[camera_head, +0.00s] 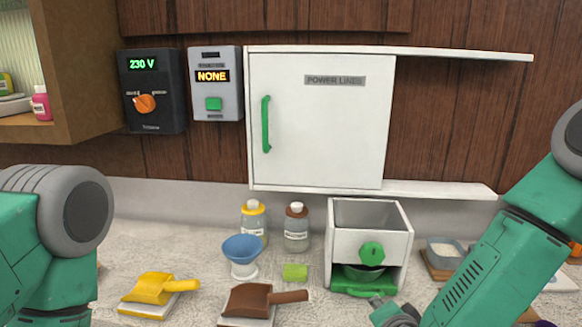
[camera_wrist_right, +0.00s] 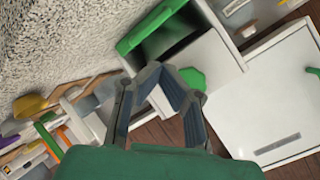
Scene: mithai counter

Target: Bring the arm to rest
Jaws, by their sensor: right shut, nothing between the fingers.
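My right arm (camera_head: 500,255) comes in from the right and reaches down to the counter's front. Only part of my right gripper (camera_head: 388,312) shows in the head view, low, in front of the white box with a green knob (camera_head: 345,245). In the right wrist view, the fingers of my right gripper (camera_wrist_right: 162,72) come together at the tips with nothing between them. The green knob (camera_wrist_right: 193,78) shows just beyond the fingertips; I cannot tell the gap. My left arm (camera_head: 45,245) stands at the left edge, and its gripper is out of view.
A white cabinet (camera_head: 320,125) hangs shut on the wall. A yellow scoop (camera_head: 152,288), a brown scoop (camera_head: 250,298), a blue cup (camera_head: 243,250) and two bottles (camera_head: 296,228) stand left of the box. A dish of white stuff (camera_head: 445,250) sits beside my right arm.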

